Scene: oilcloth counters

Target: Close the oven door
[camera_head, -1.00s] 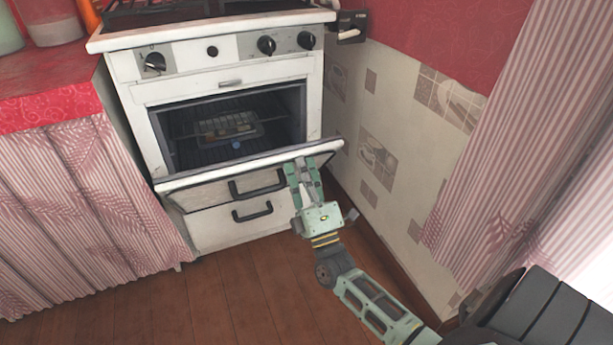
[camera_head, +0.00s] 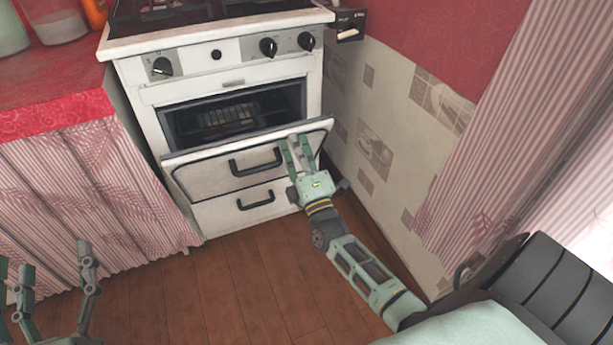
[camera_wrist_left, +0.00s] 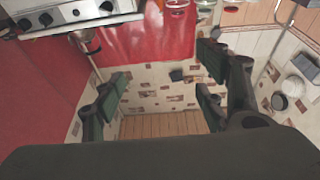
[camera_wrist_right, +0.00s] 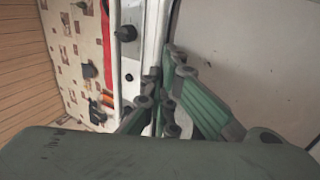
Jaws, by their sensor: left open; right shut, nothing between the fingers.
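The white oven (camera_head: 225,90) stands at the back, with its door (camera_head: 220,168) partly open and tilted up toward the body. A dark handle (camera_head: 256,162) is on the door's outer face. Through the gap above the door a rack with a pan (camera_head: 228,114) shows inside. My right gripper (camera_head: 297,145) is shut and empty, with its fingers against or very near the right part of the door's outer face. It also shows in the right wrist view (camera_wrist_right: 160,95), close to a pale panel. My left gripper (camera_head: 55,265) is open and empty at lower left, away from the oven.
A red-covered counter (camera_head: 60,100) with a striped curtain (camera_head: 90,200) stands left of the oven. A patterned wall (camera_head: 375,150) is close on the right. A drawer (camera_head: 245,208) lies below the door. The wooden floor in front is clear.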

